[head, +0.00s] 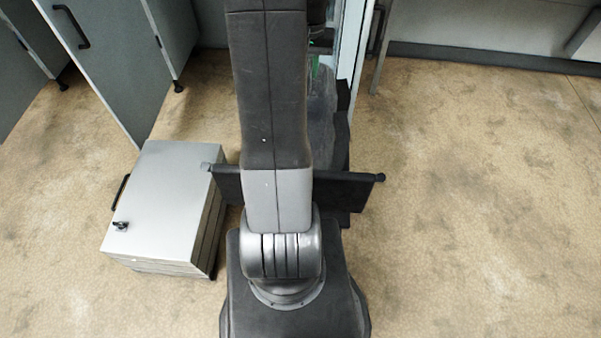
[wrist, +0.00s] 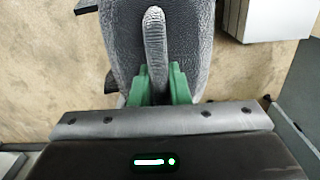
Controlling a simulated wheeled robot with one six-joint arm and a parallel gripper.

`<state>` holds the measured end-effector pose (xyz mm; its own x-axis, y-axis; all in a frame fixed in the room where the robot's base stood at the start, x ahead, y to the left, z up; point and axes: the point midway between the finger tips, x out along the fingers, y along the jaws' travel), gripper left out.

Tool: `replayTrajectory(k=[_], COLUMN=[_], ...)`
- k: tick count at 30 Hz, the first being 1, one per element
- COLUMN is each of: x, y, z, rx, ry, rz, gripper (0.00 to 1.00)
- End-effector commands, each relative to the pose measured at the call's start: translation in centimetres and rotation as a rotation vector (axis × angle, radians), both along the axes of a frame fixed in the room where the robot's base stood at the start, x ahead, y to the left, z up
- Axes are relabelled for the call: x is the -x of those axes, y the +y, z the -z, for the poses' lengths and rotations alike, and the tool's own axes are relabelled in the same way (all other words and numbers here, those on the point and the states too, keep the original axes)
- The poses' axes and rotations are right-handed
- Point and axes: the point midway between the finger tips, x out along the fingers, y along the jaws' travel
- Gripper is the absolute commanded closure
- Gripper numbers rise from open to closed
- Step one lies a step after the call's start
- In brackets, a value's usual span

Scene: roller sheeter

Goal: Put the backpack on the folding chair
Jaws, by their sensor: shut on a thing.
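The backpack (wrist: 190,45) is grey and textured, with a loop handle (wrist: 155,35) on top. My gripper (wrist: 158,76) has its green fingers shut on the handle's near end. In the head view, my arm hides most of the backpack (head: 322,105); a grey strip shows to the right of the arm. A black frame with a wide bar, apparently the folding chair (head: 345,188), stands behind my arm's base, its middle hidden. Dark pieces of it show beside the backpack in the wrist view (wrist: 110,83). I cannot tell whether the backpack touches the chair.
A silver metal box (head: 165,195) with a black handle stands on the floor, close left of the chair. Grey cabinets (head: 100,60) stand at the back left. A pale upright panel (head: 352,45) is behind the backpack. The floor at right (head: 480,200) is clear.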

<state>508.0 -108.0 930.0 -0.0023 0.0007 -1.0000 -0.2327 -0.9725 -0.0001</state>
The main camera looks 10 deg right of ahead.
Motion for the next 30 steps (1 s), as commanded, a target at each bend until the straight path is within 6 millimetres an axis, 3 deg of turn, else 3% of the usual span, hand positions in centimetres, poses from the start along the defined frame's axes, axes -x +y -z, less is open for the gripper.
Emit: replayTrajectory(k=[1,6,12,22,30], x=[1.1,4.1,5.8,6.1,6.1], y=[-1.0,-3.0,-4.0,-4.1,-4.1], z=[-1.0,-1.9,-2.0,2.7,4.6], rx=[0.001,0.001,0.001,0.0,0.001], ry=[-0.006,-0.006,-0.006,-0.001,-0.003], rz=[-0.001,-0.02,-0.033,-0.036,-0.036], gripper=[1.0,1.0,1.0,1.0,1.0])
